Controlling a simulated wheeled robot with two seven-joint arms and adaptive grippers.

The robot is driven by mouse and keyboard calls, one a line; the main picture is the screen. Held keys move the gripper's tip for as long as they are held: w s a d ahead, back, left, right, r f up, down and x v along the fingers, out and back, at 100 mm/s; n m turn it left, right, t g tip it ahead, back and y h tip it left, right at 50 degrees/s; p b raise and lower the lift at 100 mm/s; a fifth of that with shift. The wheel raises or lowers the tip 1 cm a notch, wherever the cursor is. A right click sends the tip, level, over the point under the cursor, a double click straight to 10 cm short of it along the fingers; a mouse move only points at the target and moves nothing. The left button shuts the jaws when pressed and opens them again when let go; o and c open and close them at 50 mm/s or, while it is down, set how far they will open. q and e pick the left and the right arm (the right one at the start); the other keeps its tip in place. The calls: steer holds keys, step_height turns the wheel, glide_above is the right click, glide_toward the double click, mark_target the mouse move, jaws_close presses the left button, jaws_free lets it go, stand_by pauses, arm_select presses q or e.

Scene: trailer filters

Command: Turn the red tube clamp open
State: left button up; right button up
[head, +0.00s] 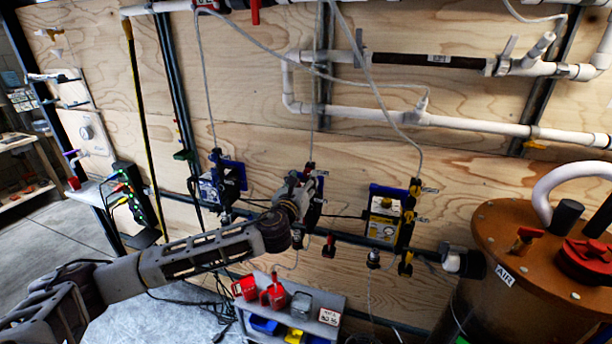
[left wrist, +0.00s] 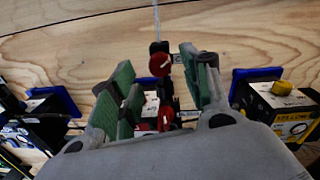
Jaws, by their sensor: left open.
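In the left wrist view, a round red clamp knob (left wrist: 160,65) sits on a black fitting against the plywood wall, below a thin white tube. A second red part (left wrist: 165,117) shows lower down. My left gripper (head: 307,178) is at the middle panel in the head view and hides most of the fittings there. In the left wrist view its green-padded fingers (left wrist: 155,72) are open. The red knob appears in the gap between them, with nothing gripped. I cannot tell how far ahead of the fingertips it is. My right gripper is not in view.
A yellow-labelled device (head: 384,222) is right of the gripper, and a blue-framed device (head: 222,182) is left. A brown tank (head: 500,250) stands at right. A small bin rack (head: 335,301) is below. White pipes (head: 470,122) and hanging tubes cross the wall above.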

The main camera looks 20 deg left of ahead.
mark_target(307, 175)
arm_select(q)
steer(key=shift+w+p, duration=0.3)
steer(key=shift+w, duration=1.25)
steer(key=shift+c, duration=0.3)
jaws_close()
steer(key=shift+n, duration=0.3)
steer(key=n+b, duration=0.1)
steer(key=n, duration=0.9)
steer(key=shift+b, duration=0.3)
